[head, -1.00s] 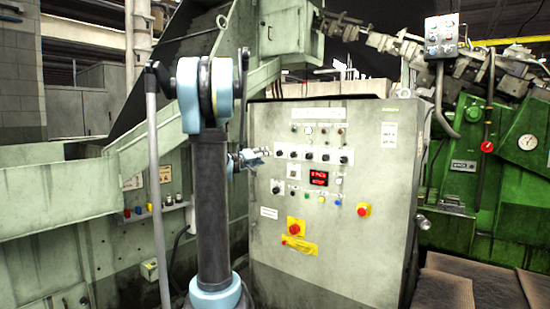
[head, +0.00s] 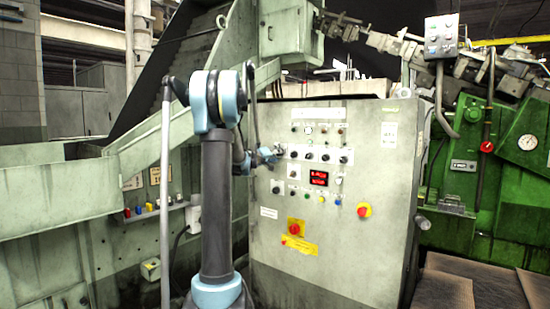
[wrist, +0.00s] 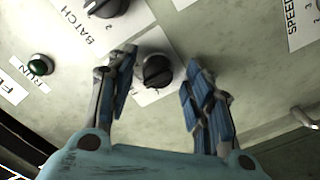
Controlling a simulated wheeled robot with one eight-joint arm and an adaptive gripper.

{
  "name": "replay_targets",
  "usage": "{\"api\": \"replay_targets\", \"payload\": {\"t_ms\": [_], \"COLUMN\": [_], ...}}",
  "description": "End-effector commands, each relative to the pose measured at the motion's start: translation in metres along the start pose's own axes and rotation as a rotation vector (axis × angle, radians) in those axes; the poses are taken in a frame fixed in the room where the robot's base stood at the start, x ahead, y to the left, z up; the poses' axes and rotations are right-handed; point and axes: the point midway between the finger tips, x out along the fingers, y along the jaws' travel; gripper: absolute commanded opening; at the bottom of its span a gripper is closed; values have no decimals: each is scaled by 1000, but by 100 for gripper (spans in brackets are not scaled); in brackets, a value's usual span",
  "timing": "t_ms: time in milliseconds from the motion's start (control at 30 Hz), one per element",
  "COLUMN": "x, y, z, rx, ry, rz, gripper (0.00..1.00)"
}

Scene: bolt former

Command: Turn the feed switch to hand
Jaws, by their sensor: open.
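The grey control cabinet (head: 375,230) carries a row of black rotary knobs (head: 325,158). My gripper (head: 268,155) is at the left end of this row. In the wrist view my gripper (wrist: 160,80) is open, with its blue-padded fingers on either side of a black rotary knob (wrist: 157,71) on a pale label plate. The fingers appear apart from the knob, and its label cannot be read. A cut-off label starting "FE" (wrist: 12,88) shows at the left edge. I cannot tell from the lettering which knob is the feed switch.
Another knob (wrist: 105,7) sits by a "BATCH" label, and a green button (wrist: 40,65) by "RUN". A "SPEED" plate (wrist: 300,22) is at the upper right.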

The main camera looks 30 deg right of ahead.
Motion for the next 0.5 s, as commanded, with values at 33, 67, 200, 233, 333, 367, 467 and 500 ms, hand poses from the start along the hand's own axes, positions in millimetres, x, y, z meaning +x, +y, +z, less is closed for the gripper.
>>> {"api": "replay_targets", "payload": {"t_ms": [33, 67, 200, 233, 333, 367, 467, 500], "x": [0, 0, 0, 0, 0, 0, -1, -1], "y": [0, 0, 0, 0, 0, 0, -1, -1], "z": [0, 0, 0, 0, 0, 0, 0, 0], "rx": [0, 0, 0, 0, 0, 0, 0, 0], "ry": [0, 0, 0, 0, 0, 0, 1, 1], "rz": [0, 0, 0, 0, -1, -1, -2, -2], "gripper": [47, 47, 27, 20, 2, 2, 2, 2]}}
